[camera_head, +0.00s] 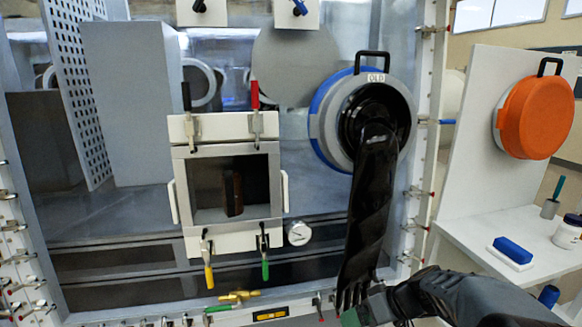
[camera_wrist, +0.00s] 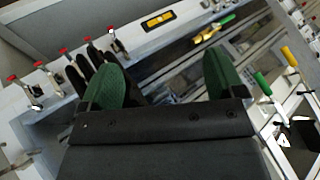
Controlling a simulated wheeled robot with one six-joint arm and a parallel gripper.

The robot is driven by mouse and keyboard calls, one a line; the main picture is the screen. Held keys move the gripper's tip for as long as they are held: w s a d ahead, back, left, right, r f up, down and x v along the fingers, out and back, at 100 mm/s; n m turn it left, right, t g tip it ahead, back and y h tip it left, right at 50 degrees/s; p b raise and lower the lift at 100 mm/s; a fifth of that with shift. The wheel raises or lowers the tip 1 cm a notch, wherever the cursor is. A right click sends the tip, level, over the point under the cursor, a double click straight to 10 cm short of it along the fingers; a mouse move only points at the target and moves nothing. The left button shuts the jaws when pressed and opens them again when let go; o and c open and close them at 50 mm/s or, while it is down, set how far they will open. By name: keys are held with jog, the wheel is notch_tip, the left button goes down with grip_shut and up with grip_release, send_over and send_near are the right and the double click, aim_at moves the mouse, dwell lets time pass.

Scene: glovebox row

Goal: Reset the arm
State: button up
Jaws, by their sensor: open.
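My gripper (camera_wrist: 165,76) is open in the wrist view, with two green finger pads set wide apart and nothing clearly held between them. In the head view my gripper (camera_head: 362,310) is at the bottom right of centre, partly cut off by the frame edge. A long black glove (camera_head: 370,200) hangs from the round port (camera_head: 323,118) labelled OLD, down to my gripper. The glove's fingers (camera_wrist: 88,68) show behind the left pad in the wrist view. I cannot tell whether they touch it.
A small open-fronted chamber (camera_head: 180,192) with clamps is left of the glove. Toggle clamps line the frame. At right, an orange round cover (camera_head: 537,117) hangs on a white panel, above a shelf (camera_head: 470,238) with a blue block (camera_head: 513,249) and a jar (camera_head: 568,232).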

jog(key=s+r+m+h+p, duration=0.2)
jog(key=s+r+h+p, duration=0.2)
jog(key=r+p, duration=0.3)
jog(key=s+r+m+t+h+p, duration=0.1)
jog(key=s+r+h+p, duration=0.3)
jog(key=r, duration=1)
jog(key=s+m+p, duration=0.1)
jog(key=s+p, duration=0.1)
jog(key=p, duration=0.1)
jog(key=shift+r+m+p, duration=0.25)
jog(key=shift+m+p, duration=0.05)
jog(key=shift+p, duration=0.1)
